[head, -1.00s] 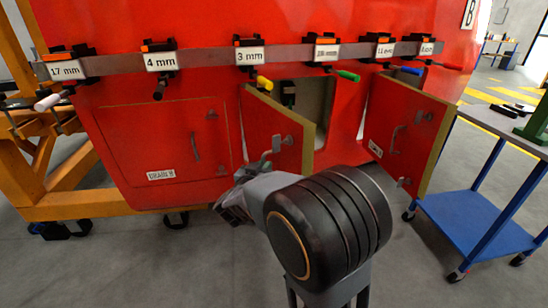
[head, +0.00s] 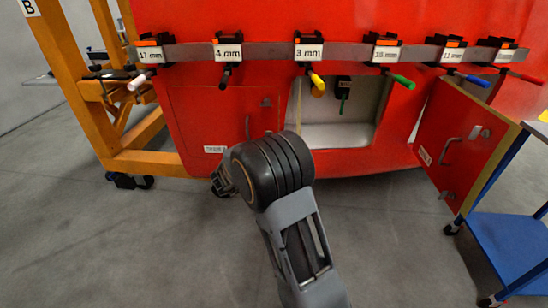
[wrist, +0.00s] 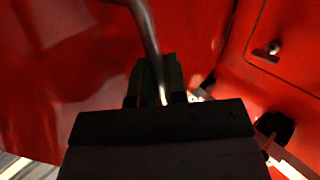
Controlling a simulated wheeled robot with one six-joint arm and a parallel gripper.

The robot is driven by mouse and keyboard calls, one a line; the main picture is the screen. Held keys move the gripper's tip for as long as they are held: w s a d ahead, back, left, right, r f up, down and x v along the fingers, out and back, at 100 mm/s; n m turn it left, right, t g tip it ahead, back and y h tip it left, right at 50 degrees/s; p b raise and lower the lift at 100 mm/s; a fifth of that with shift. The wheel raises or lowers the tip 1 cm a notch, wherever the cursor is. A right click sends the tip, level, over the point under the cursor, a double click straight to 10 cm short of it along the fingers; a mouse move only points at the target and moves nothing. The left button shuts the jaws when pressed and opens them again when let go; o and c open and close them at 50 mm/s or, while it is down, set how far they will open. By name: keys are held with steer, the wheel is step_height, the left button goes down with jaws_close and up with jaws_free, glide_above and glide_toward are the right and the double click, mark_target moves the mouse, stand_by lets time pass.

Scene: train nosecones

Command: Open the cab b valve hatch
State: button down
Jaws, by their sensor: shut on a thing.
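My gripper (head: 223,181) is low in front of the left hatch, partly hidden by my wrist. In the wrist view a curved metal handle (wrist: 146,35) runs down between the jaws of my gripper (wrist: 160,98), which are shut on it. A blurred red surface lies to the left.
A closed labelled hatch (head: 190,120) is at left. Another hatch door (head: 455,140) stands open at right, near a blue cart (head: 510,240). A rail (head: 265,52) with several labelled tools runs above. An orange frame (head: 80,90) stands left; the grey floor is clear.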

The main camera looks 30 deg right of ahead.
steer(key=shift+w+r, duration=0.1)
steer(key=shift+r, duration=0.15)
steer(key=c, duration=1.5)
jaws_free()
steer(key=shift+d, duration=0.1)
steer(key=o, duration=0.3)
steer(key=shift+f, duration=0.15)
steer(key=a, duration=0.4)
steer(key=s+a, duration=0.1)
steer(key=a, duration=0.4)
steer(key=s+a+p, duration=0.1)
steer(key=a, duration=0.3)
steer(key=shift+s+a+r, duration=0.2)
steer(key=shift+s+a, duration=0.05)
steer(key=shift+a, duration=0.15)
